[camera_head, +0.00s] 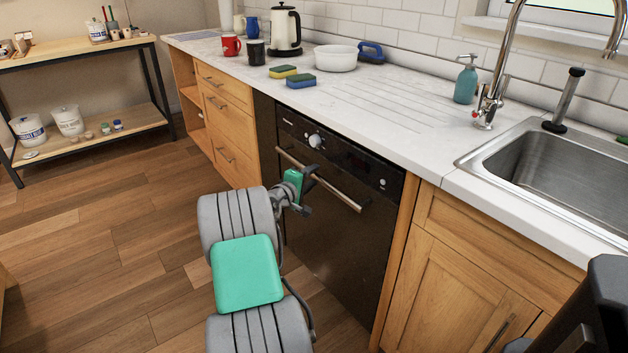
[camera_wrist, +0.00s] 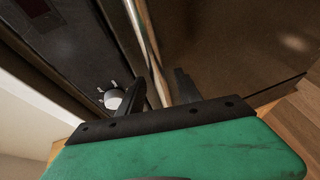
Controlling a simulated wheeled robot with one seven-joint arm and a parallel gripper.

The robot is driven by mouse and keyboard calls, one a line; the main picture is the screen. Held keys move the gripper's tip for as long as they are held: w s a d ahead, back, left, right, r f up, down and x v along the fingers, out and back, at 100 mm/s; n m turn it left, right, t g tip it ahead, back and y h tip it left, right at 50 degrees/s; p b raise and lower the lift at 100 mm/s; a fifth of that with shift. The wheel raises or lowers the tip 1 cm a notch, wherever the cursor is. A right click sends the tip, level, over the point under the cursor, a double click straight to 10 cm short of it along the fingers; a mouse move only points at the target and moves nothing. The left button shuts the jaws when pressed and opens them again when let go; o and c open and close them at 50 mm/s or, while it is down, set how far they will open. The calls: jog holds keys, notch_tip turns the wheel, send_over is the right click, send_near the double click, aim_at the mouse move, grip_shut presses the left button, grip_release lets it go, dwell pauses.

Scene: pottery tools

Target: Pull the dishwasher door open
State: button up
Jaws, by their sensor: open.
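The dishwasher door (camera_head: 335,245) is a dark panel in the counter front, and it looks shut. It also fills the upper right of the wrist view (camera_wrist: 225,45). A metal bar handle (camera_head: 340,194) runs across its top, below a black control strip with a white knob (camera_head: 315,141). My gripper (camera_head: 312,178) is at the left part of the handle. In the wrist view my gripper (camera_wrist: 169,84) is open, with the handle (camera_wrist: 146,40) passing between its two dark fingers. Whether either finger touches the bar is unclear.
Wooden drawers (camera_head: 228,125) stand left of the dishwasher and a wooden cabinet (camera_head: 455,275) stands right. The countertop (camera_head: 400,125) above holds mugs, sponges, a white bowl and a kettle. The wooden floor (camera_head: 130,240) left of the dishwasher is clear.

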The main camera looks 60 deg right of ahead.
jog(key=shift+d+f, duration=0.15)
jog(key=shift+d, duration=0.75)
grip_shut()
dwell(0.7)
